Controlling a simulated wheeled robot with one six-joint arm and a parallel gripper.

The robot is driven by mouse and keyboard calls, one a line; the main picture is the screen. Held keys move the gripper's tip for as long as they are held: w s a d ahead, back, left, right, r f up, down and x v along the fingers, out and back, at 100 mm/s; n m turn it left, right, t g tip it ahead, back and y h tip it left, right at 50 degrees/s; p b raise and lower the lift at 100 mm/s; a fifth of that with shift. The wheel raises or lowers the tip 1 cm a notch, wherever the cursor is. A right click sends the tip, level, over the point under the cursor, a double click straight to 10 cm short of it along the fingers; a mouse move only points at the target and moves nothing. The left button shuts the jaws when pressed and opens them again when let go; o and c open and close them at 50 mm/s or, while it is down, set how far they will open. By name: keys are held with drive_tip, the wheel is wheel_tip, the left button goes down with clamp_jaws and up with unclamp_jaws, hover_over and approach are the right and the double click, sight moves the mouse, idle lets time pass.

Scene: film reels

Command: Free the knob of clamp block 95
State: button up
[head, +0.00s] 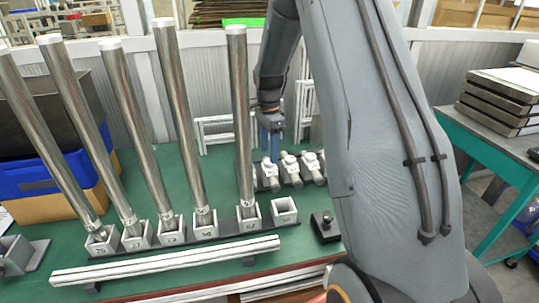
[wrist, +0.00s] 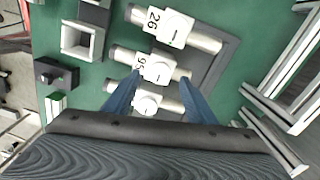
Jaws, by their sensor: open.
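Clamp block 95 (wrist: 157,67) is the middle of three white clamp blocks on short metal rods in the wrist view. It also shows as the middle one in the head view (head: 290,165). Block 26 (wrist: 168,27) is above it and a third block (wrist: 146,102) below, its number not readable. My gripper (wrist: 160,78) is open and empty, its blue fingertips at either side of block 95's lower edge. The third block shows between the fingers. In the head view my gripper (head: 269,158) points down over the row; contact cannot be told.
Several tall metal rods stand tilted in numbered sockets (head: 205,228) at the left. An empty socket (head: 284,208) and a black block with a knob (head: 323,226) are nearby. A white rail (head: 165,261) lies in front. White frames (head: 215,130) stand behind.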

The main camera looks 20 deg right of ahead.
drive_tip(key=shift+f+p, duration=0.3)
drive_tip(key=shift+f, duration=1.35)
drive_tip(key=c, duration=1)
drive_tip(key=shift+c, duration=0.2)
